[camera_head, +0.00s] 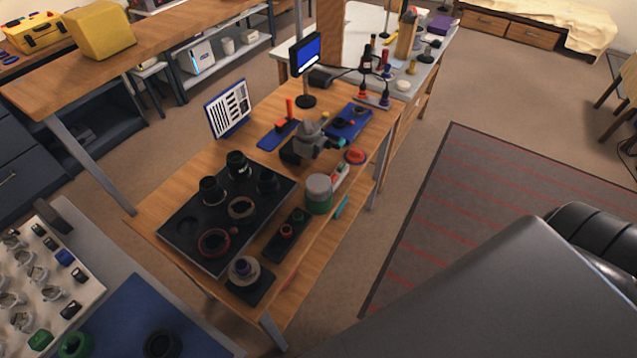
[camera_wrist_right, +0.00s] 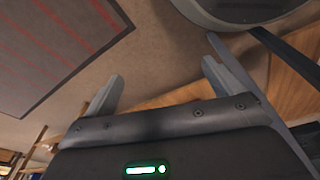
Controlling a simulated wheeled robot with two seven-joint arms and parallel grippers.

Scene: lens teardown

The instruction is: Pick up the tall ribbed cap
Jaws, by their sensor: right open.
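A black tray (camera_head: 190,255) on the wooden bench holds several dark round parts. Two tall dark cylinders, one at the back (camera_head: 237,165) and one at its left (camera_head: 211,190), stand upright in it; either may be the tall ribbed cap, and ribbing is too small to make out. A third dark cylinder (camera_head: 268,182) stands to their right. My right gripper (camera_wrist_right: 162,80) is open and empty in the right wrist view, above the floor and away from the tray. My left gripper is not in view.
A grey-and-green cylinder (camera_head: 318,194), a small dark tray (camera_head: 276,240) and a grey clamp-like device (camera_head: 310,140) stand beside the black tray. A monitor on a stand (camera_head: 306,60) rises behind. A blue mat (camera_head: 125,315) lies at the lower left.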

